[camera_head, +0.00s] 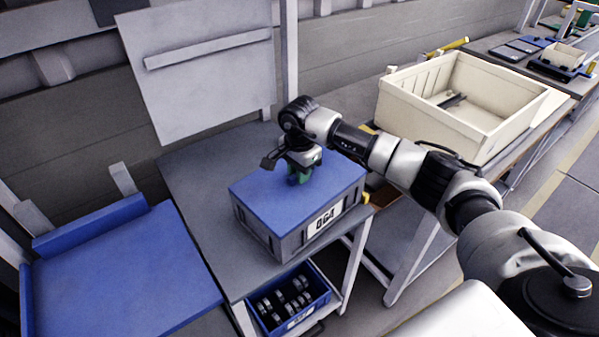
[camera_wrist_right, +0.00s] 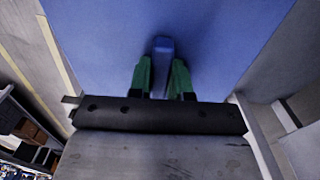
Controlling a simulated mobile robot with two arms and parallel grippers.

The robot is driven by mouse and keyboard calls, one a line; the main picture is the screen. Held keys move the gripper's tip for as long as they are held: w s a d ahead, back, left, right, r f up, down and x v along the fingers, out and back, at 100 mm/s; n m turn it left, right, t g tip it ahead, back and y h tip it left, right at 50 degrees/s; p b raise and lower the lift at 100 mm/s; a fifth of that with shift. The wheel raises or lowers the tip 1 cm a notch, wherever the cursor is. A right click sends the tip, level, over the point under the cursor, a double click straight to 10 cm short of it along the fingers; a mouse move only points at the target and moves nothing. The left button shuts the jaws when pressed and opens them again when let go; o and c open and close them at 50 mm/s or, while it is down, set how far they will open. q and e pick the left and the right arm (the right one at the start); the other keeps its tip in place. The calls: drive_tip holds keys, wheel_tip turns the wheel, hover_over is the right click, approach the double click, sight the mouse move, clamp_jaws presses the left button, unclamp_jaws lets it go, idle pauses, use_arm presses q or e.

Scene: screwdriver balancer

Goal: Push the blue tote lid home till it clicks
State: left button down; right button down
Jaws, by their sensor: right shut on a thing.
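The blue tote lid (camera_head: 332,178) lies over the top of a grey tote (camera_head: 256,232) with a white number label on its front. The tote stands on a grey bench. My right gripper (camera_head: 301,178) is over the middle of the lid, pointing down. In the right wrist view its green fingers (camera_wrist_right: 162,75) are shut on a small blue handle (camera_wrist_right: 163,48) that stands up from the lid (camera_wrist_right: 95,40). I cannot tell whether the lid's edges sit fully down. My left gripper is not in view.
A blue bin (camera_head: 324,297) with round metal parts is on the shelf below. A large cream crate (camera_head: 425,122) stands on the bench at right. A blue surface (camera_head: 120,275) is at left, and a grey panel (camera_head: 205,85) stands behind the tote. Bare bench (camera_head: 195,180) shows left of the tote.

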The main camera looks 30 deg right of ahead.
drive_tip(key=c, duration=1)
unclamp_jaws()
drive_tip(key=shift+s+f, duration=0.1)
drive_tip(key=shift+s, duration=0.05)
drive_tip(key=shift+o, duration=0.2)
drive_tip(key=shift+r, duration=0.5)
wheel_tip(320, 180, up, 10)
drive_tip(key=b, duration=0.2)
